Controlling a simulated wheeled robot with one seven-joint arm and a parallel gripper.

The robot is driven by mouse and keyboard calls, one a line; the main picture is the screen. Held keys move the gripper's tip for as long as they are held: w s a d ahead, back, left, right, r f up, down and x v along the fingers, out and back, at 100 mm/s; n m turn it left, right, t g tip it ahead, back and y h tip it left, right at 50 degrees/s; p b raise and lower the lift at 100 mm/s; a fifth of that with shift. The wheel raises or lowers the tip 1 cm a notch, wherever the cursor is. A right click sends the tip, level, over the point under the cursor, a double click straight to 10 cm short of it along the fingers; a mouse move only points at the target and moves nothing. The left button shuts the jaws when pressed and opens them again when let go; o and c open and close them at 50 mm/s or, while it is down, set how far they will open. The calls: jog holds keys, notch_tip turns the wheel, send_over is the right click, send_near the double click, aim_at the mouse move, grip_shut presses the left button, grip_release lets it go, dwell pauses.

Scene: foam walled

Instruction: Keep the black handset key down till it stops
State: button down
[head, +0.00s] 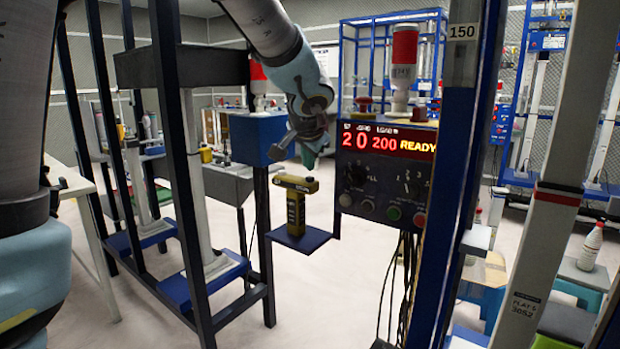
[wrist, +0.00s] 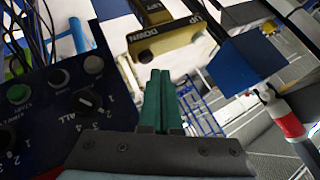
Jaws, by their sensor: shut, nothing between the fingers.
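The yellow handset (head: 296,207) stands upright on a small dark blue shelf (head: 318,240) in the head view. Its wider head is at the top. In the wrist view the handset (wrist: 168,38) shows near the top, with DOWN, UP and LIFT lettering on dark strips. My gripper (head: 309,160) is above the handset in the head view. In the wrist view its teal fingers (wrist: 160,75) are together and empty, pointing towards the handset, seemingly apart from it.
A dark control box (head: 385,170) with knobs, buttons and a red display reading 20, 200 and READY stands just right of the handset. It fills the left of the wrist view (wrist: 50,110). Blue and dark frame posts (head: 455,180) stand close on both sides.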

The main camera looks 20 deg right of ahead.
jog(key=shift+f, duration=0.1)
dwell(0.7)
jog(key=shift+f+b, duration=0.35)
jog(key=shift+b, duration=0.35)
jog(key=shift+f+b, duration=0.55)
jog(key=shift+b, duration=0.05)
dwell(1.3)
dwell(0.4)
jog(key=shift+r+p, duration=0.65)
jog(key=shift+r, duration=0.35)
notch_tip(320, 180, up, 5)
jog(key=p, duration=0.3)
jog(key=shift+p, duration=0.4)
